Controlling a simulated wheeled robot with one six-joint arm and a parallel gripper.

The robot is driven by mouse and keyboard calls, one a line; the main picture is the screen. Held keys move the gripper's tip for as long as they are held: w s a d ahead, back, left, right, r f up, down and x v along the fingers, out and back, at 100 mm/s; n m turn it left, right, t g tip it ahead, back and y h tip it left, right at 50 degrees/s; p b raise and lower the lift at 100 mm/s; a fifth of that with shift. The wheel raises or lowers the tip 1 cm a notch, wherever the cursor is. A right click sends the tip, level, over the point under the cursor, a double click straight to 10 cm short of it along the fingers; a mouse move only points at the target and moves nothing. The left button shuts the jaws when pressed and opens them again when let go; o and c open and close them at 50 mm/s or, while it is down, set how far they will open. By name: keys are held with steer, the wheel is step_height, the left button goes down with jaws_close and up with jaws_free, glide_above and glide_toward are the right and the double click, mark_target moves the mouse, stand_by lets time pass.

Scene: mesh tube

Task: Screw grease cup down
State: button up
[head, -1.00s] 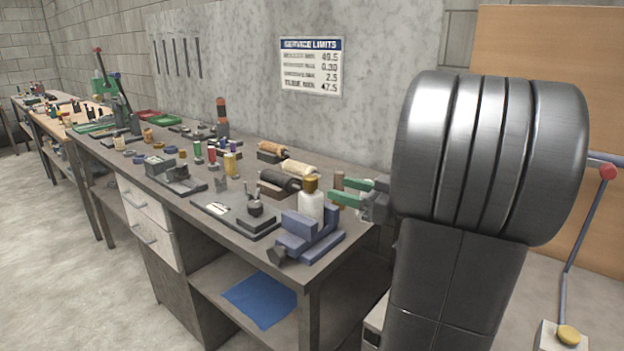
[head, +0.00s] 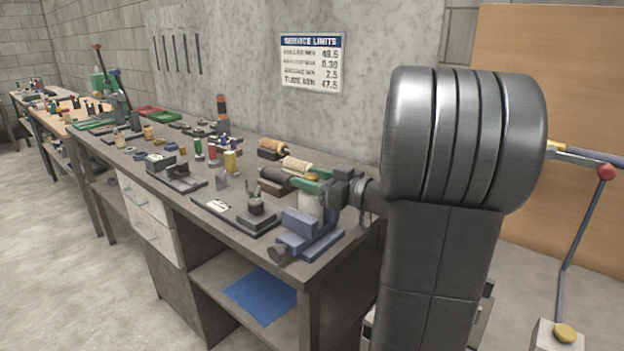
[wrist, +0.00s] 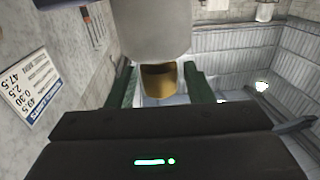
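The grease cup's brass cap (head: 313,177) sits on top of a pale cylindrical body (head: 310,203) held upright in a blue vise (head: 308,236) at the bench's near end. My gripper (head: 307,183) is at the height of the cap, its green fingers reaching in from the right. In the wrist view, which is upside down, the cap (wrist: 160,80) hangs below the grey-white body (wrist: 152,30). The two green fingers of my gripper (wrist: 160,70) stand on either side of the cap with narrow gaps, so the gripper looks open. The thread is hidden.
Rollers (head: 297,165) lie just behind the vise. A black plate with a fixture (head: 238,213) is to its left. Several small bottles and tools fill the bench further left. A wall sign (head: 311,64) hangs behind. A red-knobbed lever (head: 606,173) stands at right.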

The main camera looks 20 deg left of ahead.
steer(key=c, duration=0.8)
steer(key=shift+o, duration=0.2)
steer(key=shift+f+t+b, duration=0.25)
steer(key=shift+t+b, duration=0.25)
steer(key=shift+b, duration=0.5)
